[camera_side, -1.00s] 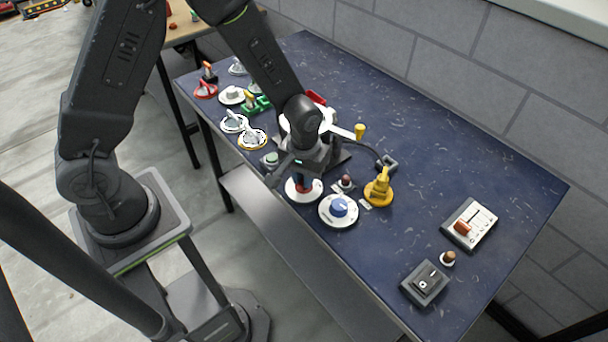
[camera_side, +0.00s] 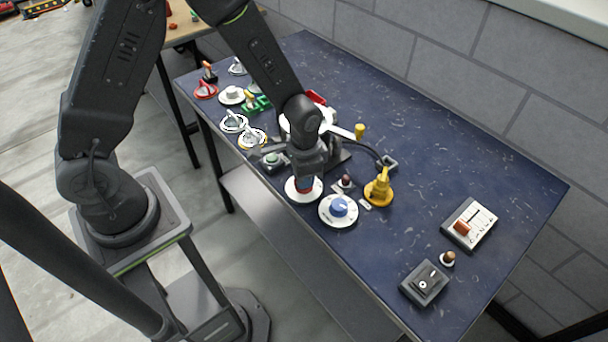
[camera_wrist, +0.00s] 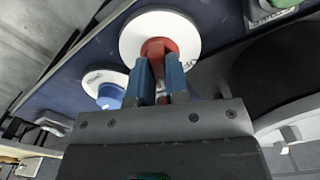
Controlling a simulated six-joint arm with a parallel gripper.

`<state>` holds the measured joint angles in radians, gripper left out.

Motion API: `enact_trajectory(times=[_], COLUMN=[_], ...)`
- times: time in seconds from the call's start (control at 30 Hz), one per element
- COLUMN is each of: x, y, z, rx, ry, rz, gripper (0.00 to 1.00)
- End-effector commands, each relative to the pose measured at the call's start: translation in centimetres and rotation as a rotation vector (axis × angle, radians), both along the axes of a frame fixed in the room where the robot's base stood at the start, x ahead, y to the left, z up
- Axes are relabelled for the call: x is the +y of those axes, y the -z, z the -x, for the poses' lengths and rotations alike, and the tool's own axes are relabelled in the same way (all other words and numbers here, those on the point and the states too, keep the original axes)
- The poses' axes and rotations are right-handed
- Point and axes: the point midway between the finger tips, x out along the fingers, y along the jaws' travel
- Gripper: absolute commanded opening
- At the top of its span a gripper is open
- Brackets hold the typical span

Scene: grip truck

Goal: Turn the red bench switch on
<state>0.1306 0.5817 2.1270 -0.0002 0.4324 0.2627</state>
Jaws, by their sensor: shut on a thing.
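The red bench switch is a red knob (camera_wrist: 157,47) on a round white plate (camera_side: 296,194) at the near edge of the blue bench. In the wrist view the white plate (camera_wrist: 135,34) has dark lettering at its right, partly hidden by a finger. My gripper (camera_side: 304,182) is over the plate, pointing down. In the wrist view its two blue fingertips (camera_wrist: 160,72) are shut on the red knob, one on each side. My gripper hides most of the knob in the side view.
A blue knob on a white plate (camera_side: 339,208) stands close to the right. A yellow switch (camera_side: 378,190) and a small brown-red button (camera_side: 345,181) are nearby. A green button box (camera_side: 272,161) is on the left. The bench's right middle (camera_side: 440,165) is clear.

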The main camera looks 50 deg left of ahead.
Motion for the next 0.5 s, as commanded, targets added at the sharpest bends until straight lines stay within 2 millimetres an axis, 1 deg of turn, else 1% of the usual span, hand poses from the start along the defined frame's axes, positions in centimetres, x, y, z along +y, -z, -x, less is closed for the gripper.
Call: enact_trajectory(times=[0.2,0.5], x=[0.01,0.01], y=[-0.04,-0.04], z=[0.05,0.06], rx=[0.002,0.002], ry=[0.097,0.146], rz=[0.0,0.0], gripper=[0.0,0.0])
